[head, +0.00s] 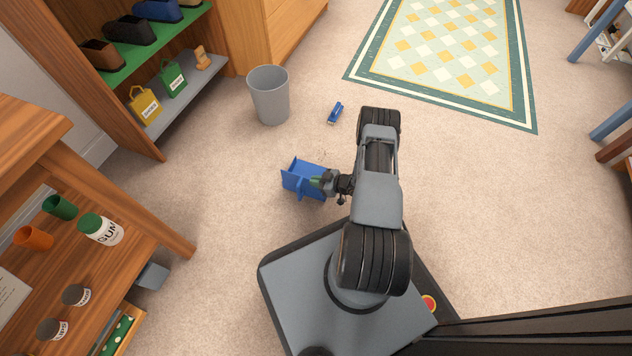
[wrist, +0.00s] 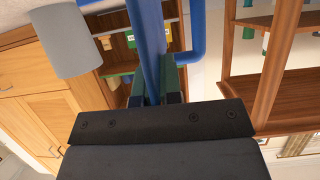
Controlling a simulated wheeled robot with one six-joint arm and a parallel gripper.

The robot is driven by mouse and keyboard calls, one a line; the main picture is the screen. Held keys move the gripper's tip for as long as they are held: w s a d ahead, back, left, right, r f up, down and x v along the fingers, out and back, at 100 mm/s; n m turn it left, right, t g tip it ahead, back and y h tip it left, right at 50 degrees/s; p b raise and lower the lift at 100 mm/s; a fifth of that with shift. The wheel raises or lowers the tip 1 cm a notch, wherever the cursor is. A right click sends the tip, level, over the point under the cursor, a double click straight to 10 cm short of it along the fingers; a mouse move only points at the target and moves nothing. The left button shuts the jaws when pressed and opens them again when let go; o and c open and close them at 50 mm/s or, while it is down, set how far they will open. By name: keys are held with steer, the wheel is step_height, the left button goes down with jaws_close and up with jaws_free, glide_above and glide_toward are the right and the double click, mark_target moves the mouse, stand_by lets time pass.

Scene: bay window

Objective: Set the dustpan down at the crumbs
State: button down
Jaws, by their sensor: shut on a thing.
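The blue dustpan (head: 297,176) is just left of my arm in the head view. My gripper (head: 318,182) is shut on its handle. In the wrist view the blue handle (wrist: 147,40) runs up from between the two green-tipped fingers of my gripper (wrist: 154,88). The crumbs (head: 323,154) are faint dark specks on the carpet, just beyond the pan's far right edge. I cannot tell whether the pan touches the floor or hangs a little above it.
A small blue brush (head: 336,112) lies on the carpet beyond the crumbs. A grey bin (head: 269,95) stands to its left. Wooden shelves (head: 150,225) line the left side. A patterned rug (head: 450,50) lies at the back right. The carpet around the pan is clear.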

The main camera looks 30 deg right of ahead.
steer(key=shift+f, duration=0.1)
steer(key=c, duration=1.3)
jaws_free()
